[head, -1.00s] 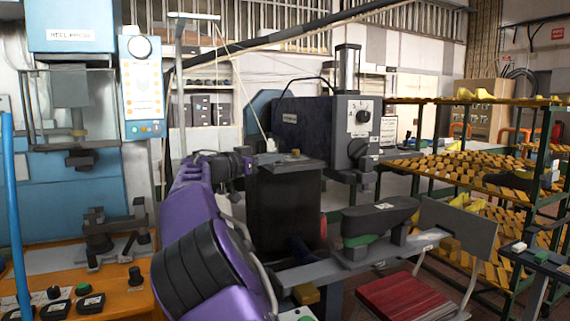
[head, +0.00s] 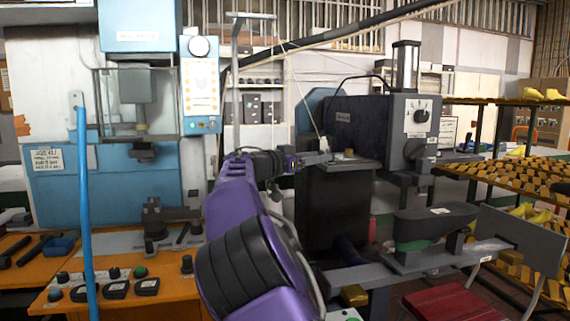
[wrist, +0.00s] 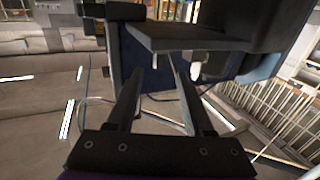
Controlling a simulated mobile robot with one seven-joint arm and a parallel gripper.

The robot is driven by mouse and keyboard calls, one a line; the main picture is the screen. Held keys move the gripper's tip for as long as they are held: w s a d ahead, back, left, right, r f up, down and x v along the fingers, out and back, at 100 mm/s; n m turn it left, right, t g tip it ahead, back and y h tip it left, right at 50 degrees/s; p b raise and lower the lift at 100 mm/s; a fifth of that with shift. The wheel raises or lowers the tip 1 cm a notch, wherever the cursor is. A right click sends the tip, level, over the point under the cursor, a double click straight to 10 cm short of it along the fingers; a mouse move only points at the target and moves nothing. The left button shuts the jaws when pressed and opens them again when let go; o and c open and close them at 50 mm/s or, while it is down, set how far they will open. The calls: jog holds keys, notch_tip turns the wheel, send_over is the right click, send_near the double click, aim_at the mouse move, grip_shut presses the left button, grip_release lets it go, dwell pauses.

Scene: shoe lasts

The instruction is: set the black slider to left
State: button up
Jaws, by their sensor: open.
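I cannot make out for certain which part is the black slider. My gripper (head: 322,158) is at the end of my purple arm, by the top of a black column (head: 335,215) in the middle of the head view. In the wrist view its two fingers (wrist: 154,66) are apart with nothing held between them. A dark grey plate (wrist: 180,38) lies just beyond the fingertips, with a small white peg (wrist: 195,71) beside the right finger. I cannot tell whether the fingers touch the plate. A small tan piece (head: 349,153) sits on the column's top.
A dark shoe-shaped form (head: 432,222) is on a grey arm in front. An orange bench (head: 180,290) with black control boxes and a blue press (head: 110,190) are at left. Racks (head: 505,180) fill the right.

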jog(key=v, duration=1.4)
jog(key=shift+s+a, duration=0.15)
jog(key=shift+a, duration=0.15)
